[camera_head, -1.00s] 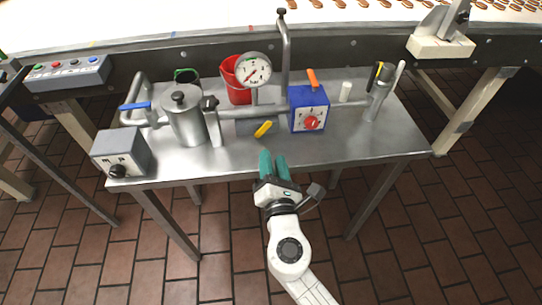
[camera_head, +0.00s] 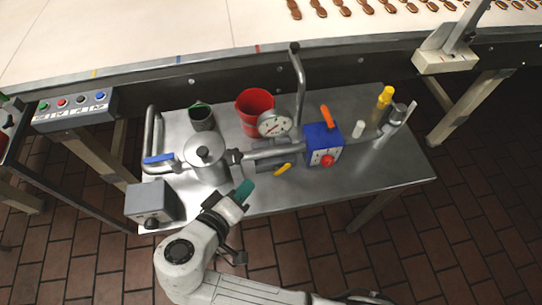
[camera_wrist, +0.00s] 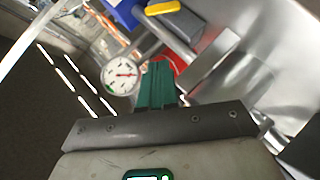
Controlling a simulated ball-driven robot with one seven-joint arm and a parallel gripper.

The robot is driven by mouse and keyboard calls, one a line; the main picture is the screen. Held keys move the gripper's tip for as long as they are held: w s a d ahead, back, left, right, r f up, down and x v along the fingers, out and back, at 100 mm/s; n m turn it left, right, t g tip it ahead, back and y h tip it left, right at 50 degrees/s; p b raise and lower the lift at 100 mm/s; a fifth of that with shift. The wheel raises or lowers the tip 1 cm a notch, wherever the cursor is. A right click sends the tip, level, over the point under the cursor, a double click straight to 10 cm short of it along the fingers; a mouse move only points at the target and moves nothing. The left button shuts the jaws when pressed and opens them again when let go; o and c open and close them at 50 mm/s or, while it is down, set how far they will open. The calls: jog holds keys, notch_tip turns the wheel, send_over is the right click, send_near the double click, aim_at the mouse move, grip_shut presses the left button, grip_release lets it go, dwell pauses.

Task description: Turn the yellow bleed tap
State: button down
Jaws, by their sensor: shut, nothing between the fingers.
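The yellow bleed tap (camera_head: 283,169) is a small yellow lever low on the pipework, left of the blue box and below the gauge. In the wrist view the yellow tap (camera_wrist: 163,7) shows at the top edge. My gripper (camera_head: 244,190) has green fingers, is shut and empty, and stands to the left of the tap, apart from it. In the wrist view the fingers (camera_wrist: 157,85) are together, pointing up the picture, below the tap.
The steel table (camera_head: 385,170) carries a metal canister (camera_head: 208,165), a pressure gauge (camera_head: 275,124), a red bucket (camera_head: 252,108), a blue box (camera_head: 322,146) with a red knob, and a grey box (camera_head: 152,203). A blue lever (camera_head: 159,158) sits at left. The front right tabletop is clear.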

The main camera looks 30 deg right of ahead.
aim_at(282, 167)
jog(key=p+x, duration=0.1)
jog(key=x, duration=0.3)
jog(key=s+p+x, duration=0.1)
jog(key=x, duration=0.2)
jog(key=p+x, duration=0.1)
jog(key=x, duration=0.3)
jog(key=shift+s+d+f, duration=0.15)
jog(key=shift+d+f, duration=0.35)
jog(key=shift+d, duration=0.15)
jog(key=shift+s+d+f, duration=0.15)
jog(key=shift+d+f, duration=0.3)
jog(key=shift+f, duration=0.05)
